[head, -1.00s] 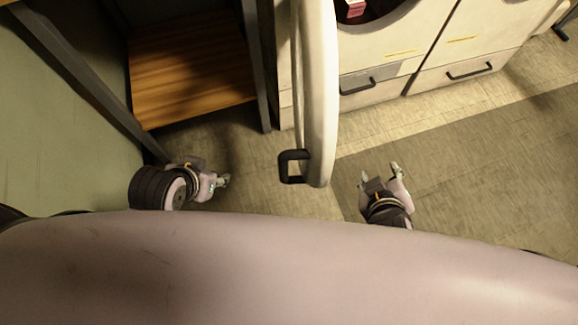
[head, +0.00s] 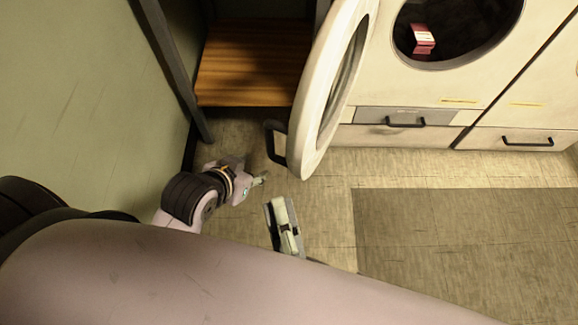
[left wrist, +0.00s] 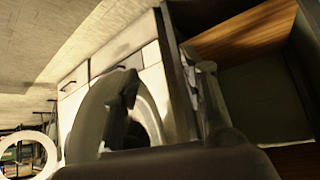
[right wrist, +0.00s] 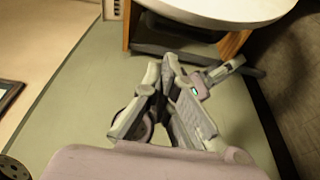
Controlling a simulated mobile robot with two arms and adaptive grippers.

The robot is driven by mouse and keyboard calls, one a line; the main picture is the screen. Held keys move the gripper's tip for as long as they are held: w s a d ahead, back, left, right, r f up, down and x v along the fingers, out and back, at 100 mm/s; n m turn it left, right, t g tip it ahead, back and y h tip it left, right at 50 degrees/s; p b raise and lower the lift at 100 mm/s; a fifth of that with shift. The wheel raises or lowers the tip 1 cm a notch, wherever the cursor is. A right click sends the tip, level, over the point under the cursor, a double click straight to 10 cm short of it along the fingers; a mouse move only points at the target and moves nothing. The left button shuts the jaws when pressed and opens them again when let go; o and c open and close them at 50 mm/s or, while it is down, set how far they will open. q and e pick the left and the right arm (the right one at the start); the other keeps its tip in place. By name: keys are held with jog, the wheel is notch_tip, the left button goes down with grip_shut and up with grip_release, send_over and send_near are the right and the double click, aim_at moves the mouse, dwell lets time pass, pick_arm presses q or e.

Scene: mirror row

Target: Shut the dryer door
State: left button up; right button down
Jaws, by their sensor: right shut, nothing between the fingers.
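The dryer door (head: 318,95) is a round white door standing open, seen at a slant with its dark glass facing the machine. Its black handle (head: 276,143) is on the near left side. The door also shows in the left wrist view (left wrist: 92,112) and at the top of the right wrist view (right wrist: 215,8). My left gripper (head: 260,179) is open and empty, just below the handle and apart from it. My right gripper (head: 276,204) is shut and empty, below the door and close to the left one. Its closed fingers show in the right wrist view (right wrist: 160,72).
The dryer (head: 385,85) has an open round mouth with a pink-red box (head: 423,40) inside. A drawer handle (head: 405,123) sticks out below it. A wooden shelf (head: 250,65) with dark posts is at the left, beside a green wall (head: 75,80). The floor at right is clear.

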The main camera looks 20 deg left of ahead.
aim_at(288, 146)
pick_arm(q)
jog(key=s+a+g+y+p, duration=0.1)
jog(key=s+a+g+p, duration=0.25)
jog(key=s, duration=0.45)
pick_arm(e)
jog(key=w, duration=0.3)
jog(key=w+a+p, duration=0.1)
jog(key=w, duration=0.5)
jog(key=shift+w+a+p, duration=0.15)
jog(key=shift+a+p, duration=0.1)
jog(key=shift+p, duration=0.05)
pick_arm(q)
notch_tip(288, 146, down, 6)
jog(key=w+d+g, duration=0.1)
jog(key=shift+w, duration=0.15)
jog(key=shift+d+f, duration=0.3)
jog(key=shift+d, duration=0.15)
pick_arm(e)
jog(key=shift+d+y, duration=0.3)
jog(key=shift+d, duration=0.1)
